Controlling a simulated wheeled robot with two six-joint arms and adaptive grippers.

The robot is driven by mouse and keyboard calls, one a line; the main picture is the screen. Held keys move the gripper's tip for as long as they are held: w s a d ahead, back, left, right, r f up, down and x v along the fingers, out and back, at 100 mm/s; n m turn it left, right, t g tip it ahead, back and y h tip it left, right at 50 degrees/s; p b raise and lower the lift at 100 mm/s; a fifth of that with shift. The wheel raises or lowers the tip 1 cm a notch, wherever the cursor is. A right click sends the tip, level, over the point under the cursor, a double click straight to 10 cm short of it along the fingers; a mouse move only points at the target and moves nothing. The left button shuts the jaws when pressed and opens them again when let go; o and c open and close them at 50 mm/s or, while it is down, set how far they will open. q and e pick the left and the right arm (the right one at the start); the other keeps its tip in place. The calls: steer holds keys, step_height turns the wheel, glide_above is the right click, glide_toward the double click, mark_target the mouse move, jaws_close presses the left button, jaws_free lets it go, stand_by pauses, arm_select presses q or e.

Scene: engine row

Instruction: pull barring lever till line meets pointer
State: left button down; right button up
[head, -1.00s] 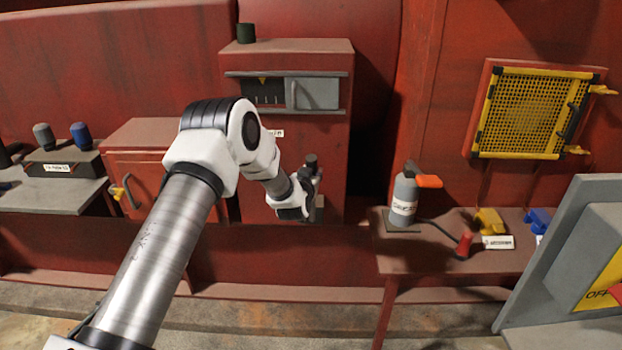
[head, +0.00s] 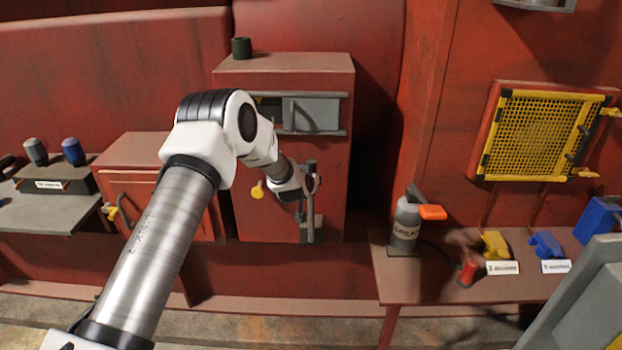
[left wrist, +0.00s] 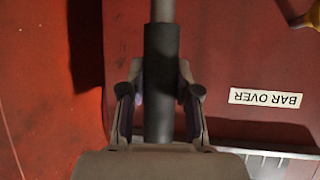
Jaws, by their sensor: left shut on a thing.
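The barring lever (head: 311,232) is a grey upright bar with a dark grip, low on the front of the red cabinet (head: 335,180). My left gripper (head: 306,184) is shut on the lever's grip. In the left wrist view my left gripper (left wrist: 158,100) has a finger on each side of the dark grip (left wrist: 161,65). The indicator window (head: 269,105) is at the cabinet's top, beside a grey cover. My arm partly hides it, and I cannot make out line or pointer. My right gripper is not in view.
A yellow knob (head: 257,190) is left of the lever. A "BAR OVER" label (left wrist: 265,97) shows in the left wrist view. A grease can (head: 406,225) and yellow and blue pieces stand on the right bench (head: 420,270). A yellow mesh guard (head: 535,135) hangs on the right.

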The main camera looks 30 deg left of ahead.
arm_select(q)
steer(key=c, duration=0.9)
jaws_free()
steer(key=shift+w+a+r, duration=0.1)
steer(key=shift+w+r, duration=0.05)
steer(key=shift+r, duration=0.05)
steer(key=shift+o, duration=0.5)
steer(key=shift+w+f, duration=0.1)
steer(key=shift+f, duration=0.1)
steer(key=v, duration=1.2)
steer(key=shift+f, duration=0.15)
